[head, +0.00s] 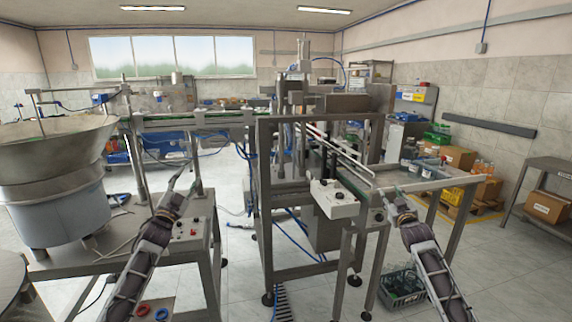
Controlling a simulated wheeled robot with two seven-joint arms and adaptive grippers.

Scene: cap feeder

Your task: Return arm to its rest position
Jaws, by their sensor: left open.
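My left gripper (184,178) is at the end of my dark arm that comes in from the lower left. It is open, and I see nothing in it. It hangs in front of the left machine stand, above and left of the control panel (190,232). My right gripper (389,203) is at the end of the arm from the lower right. It lies in front of the near edge of the metal side table (410,183), right of the white button box (333,200). Its fingers are small and dark, and I cannot tell their state.
The large feeder bowl (45,145) stands at the left. A steel machine frame (262,190) fills the middle. A dark crate (402,284) is on the floor below the side table. Red (143,310) and blue (162,314) rings lie at the bottom left.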

